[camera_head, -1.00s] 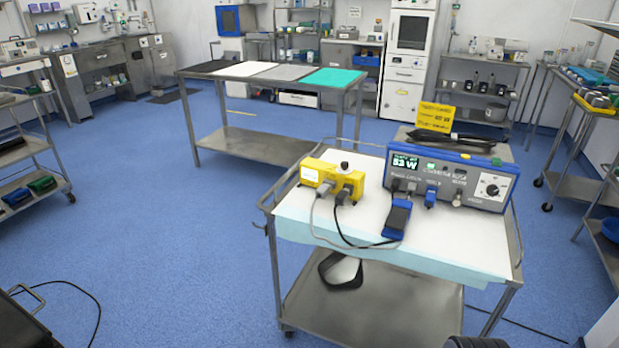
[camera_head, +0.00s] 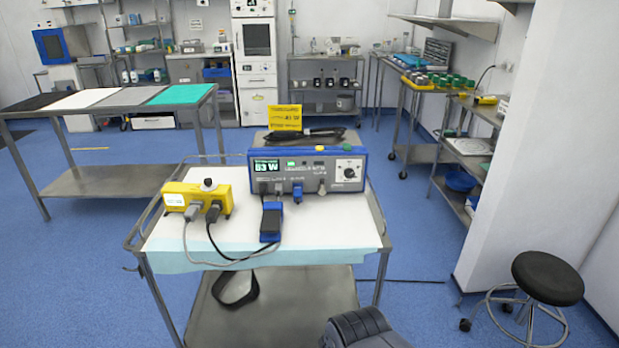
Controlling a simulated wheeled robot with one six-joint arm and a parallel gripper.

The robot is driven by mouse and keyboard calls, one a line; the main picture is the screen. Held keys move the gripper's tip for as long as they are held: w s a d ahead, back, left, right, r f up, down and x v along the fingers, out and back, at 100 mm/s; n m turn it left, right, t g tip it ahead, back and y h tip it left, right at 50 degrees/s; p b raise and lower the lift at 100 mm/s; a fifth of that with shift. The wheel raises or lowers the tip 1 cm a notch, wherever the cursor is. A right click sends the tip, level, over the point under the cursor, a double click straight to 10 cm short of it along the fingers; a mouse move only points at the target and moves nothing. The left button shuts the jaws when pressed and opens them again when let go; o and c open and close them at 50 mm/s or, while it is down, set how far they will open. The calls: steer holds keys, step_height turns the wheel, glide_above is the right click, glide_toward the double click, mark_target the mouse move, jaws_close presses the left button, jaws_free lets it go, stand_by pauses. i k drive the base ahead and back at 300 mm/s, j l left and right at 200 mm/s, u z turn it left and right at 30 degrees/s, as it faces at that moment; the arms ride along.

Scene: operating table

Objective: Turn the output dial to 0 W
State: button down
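The output dial (camera_head: 349,172) is a dark round knob on a white plate at the right end of the front panel of the blue and grey generator (camera_head: 308,175). The generator's green display (camera_head: 266,167) seems to read 53 W; the digits are small. A yellow sign (camera_head: 285,118) stands at the back of the unit, and a dark pen-like instrument lies on top. The generator stands on a metal cart (camera_head: 372,215) with a white and light-blue cover. My gripper is not in view; a dark rounded shape shows at the bottom edge.
A yellow box (camera_head: 180,190) with plugs and cables sits left of the generator, and a blue pedal-like block (camera_head: 271,222) lies in front. A black stool (camera_head: 546,278) stands at the right by a white wall corner. Blue floor is open left of the cart.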

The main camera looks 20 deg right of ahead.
mark_target(349, 173)
steer(key=i+j+z, duration=0.3)
steer(key=i, duration=0.15)
steer(key=i+j+z, duration=0.3)
steer(key=i+j, duration=0.05)
steer(key=j, duration=0.05)
